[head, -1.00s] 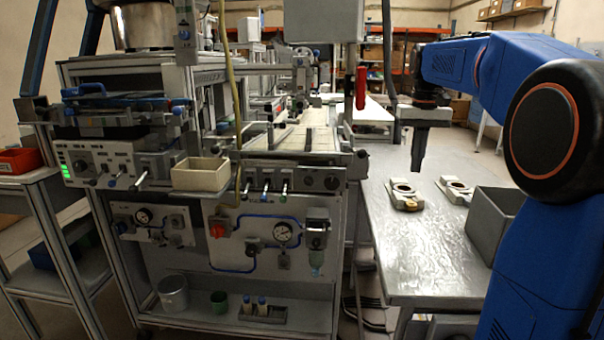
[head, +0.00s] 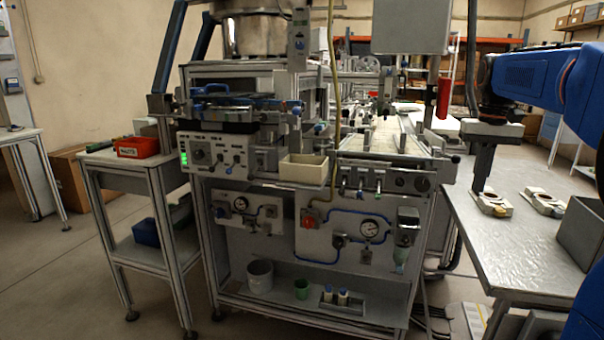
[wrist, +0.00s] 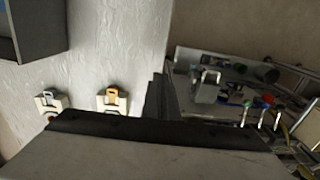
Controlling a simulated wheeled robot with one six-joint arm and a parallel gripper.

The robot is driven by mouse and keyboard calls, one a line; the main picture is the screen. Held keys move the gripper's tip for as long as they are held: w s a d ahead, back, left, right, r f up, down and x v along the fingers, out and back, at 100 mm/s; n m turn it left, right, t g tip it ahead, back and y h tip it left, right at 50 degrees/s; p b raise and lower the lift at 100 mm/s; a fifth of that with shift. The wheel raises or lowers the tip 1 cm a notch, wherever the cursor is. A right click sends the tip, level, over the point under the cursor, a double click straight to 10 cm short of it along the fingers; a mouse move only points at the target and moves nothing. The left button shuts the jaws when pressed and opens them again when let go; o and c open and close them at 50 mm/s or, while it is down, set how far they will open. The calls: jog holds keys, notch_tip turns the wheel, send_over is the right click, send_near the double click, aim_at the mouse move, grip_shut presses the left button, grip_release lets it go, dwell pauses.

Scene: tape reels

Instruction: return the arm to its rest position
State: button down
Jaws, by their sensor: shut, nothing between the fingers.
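My blue arm (head: 530,78) comes in from the right edge of the head view. My gripper (head: 482,178) points down above the left part of the metal table (head: 475,215), its dark fingers together and empty. In the wrist view the gripper's fingers (wrist: 158,98) show as a dark narrow shape beside the table edge. Two light fixtures with round openings, a left one (head: 491,204) and a right one (head: 543,203), lie on the table close to the gripper, apart from it.
A grey open bin (head: 585,232) stands at the table's right. The machine frame with its panel (head: 270,232) fills the middle, with a cream tray (head: 303,169) on its front. A red box (head: 137,148) sits on the left cart. Floor is clear at lower left.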

jog(key=s+a+f+n+t, duration=0.1)
jog(key=s+a+f, duration=0.35)
jog(key=s, duration=0.35)
jog(key=s+a+f+n+t, duration=0.1)
jog(key=s+a+f, duration=0.2)
jog(key=s+a, duration=0.4)
jog(key=s+a+f+n+t, duration=0.1)
jog(key=s+a+f+t, duration=0.1)
jog(key=s+f, duration=1.2)
jog(key=shift+s+a+t, duration=0.4)
jog(key=shift+a, duration=0.4)
